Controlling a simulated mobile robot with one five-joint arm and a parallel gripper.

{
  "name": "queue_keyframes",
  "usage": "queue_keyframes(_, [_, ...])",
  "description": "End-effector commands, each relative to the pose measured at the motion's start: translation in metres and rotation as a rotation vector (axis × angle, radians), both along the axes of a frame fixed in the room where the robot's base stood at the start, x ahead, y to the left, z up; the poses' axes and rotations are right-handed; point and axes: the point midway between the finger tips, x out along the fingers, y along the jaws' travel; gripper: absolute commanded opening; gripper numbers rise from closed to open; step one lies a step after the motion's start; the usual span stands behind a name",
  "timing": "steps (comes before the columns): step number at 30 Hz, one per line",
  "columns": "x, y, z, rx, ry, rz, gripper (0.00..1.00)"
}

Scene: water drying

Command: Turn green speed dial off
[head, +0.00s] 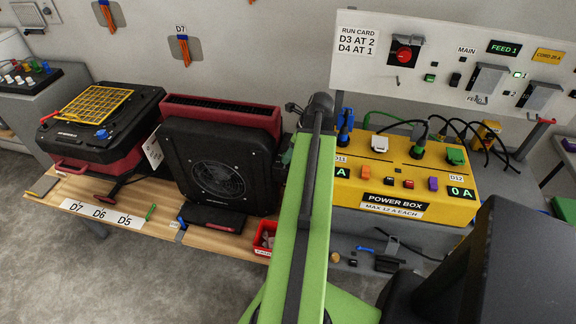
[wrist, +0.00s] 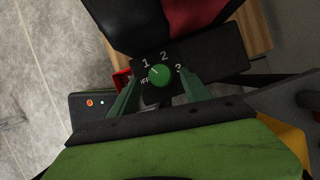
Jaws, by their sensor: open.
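The green speed dial (wrist: 160,76) is in the wrist view, on a black panel marked OFF, 1, 2 and 3. A pale line on it seems to point up and left, toward the 1. My gripper (wrist: 158,79) is open, with one dark green finger on each side of the dial. I cannot tell whether the fingers touch it. In the head view my green arm covers the gripper area, and I cannot make out the dial there.
A black and red fan unit (head: 215,170) stands left of my arm on the wooden bench (head: 70,190). The yellow power box (head: 405,207) stands to the right, with cords plugged in. A red bin (head: 264,240) sits low beside my arm.

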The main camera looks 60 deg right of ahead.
Motion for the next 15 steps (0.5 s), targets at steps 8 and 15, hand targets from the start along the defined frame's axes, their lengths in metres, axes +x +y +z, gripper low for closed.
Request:
queue_keyframes(8, [0.0067, 0.0014, -0.0146, 0.0, 0.0, 0.001, 0.55])
queue_keyframes(15, [0.0066, 0.0014, -0.0137, 0.0, 0.0, 0.001, 0.46])
